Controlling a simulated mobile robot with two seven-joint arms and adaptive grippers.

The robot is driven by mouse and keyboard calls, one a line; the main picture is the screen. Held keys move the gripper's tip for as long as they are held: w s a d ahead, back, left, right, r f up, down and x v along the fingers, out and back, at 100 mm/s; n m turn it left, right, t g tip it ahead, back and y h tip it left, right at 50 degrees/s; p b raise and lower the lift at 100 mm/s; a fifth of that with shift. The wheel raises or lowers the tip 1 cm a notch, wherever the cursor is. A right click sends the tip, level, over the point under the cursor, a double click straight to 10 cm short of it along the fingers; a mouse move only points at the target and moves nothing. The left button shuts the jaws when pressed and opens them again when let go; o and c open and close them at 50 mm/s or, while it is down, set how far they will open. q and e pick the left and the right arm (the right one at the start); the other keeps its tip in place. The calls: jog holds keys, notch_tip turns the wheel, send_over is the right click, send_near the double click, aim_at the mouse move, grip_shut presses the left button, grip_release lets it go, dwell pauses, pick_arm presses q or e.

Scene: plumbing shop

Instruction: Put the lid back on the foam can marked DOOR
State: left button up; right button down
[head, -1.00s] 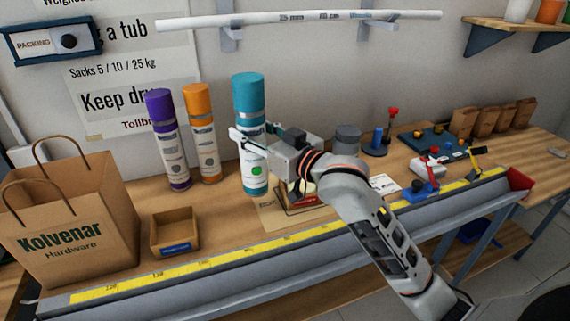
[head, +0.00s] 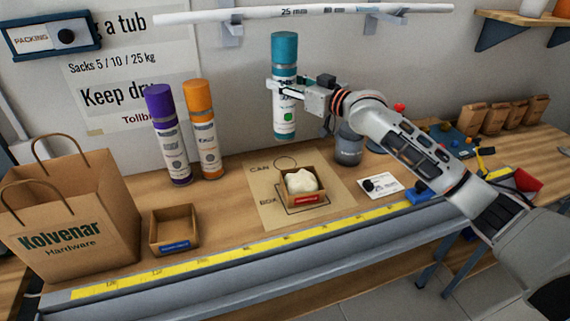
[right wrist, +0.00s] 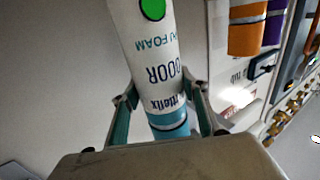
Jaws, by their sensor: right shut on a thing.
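The foam can marked DOOR (head: 285,115) is white with a teal top (head: 285,48). My right gripper (head: 284,86) is shut around its upper part and holds it nearly upright, clear of the bench. In the right wrist view the can (right wrist: 150,45) shows upside down, with DOOR and PU FOAM readable. The right gripper's fingers (right wrist: 158,100) lie on both sides of it, near the teal band. I cannot tell whether the teal top is a separate lid. My left gripper is out of view.
A mat (head: 262,190) marked CAN and BOX lies below the can. Its circle is bare; a box (head: 303,199) with a white lump stands on it. An empty box (head: 174,229), purple can (head: 170,140), orange can (head: 203,135) and paper bag (head: 70,215) are left; a grey canister (head: 348,150) is right.

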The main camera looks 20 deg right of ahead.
send_over(293, 118)
jog(key=x, duration=0.3)
jog(key=shift+f, duration=2.35)
jog(key=shift+f+b, duration=0.5)
jog(key=shift+f, duration=2.2)
jog(key=c, duration=1.2)
grip_release()
jog(key=shift+f, duration=0.1)
jog(key=shift+o, duration=0.2)
jog(key=shift+s, duration=0.1)
jog(key=v, duration=1.2)
jog(key=shift+p, duration=0.35)
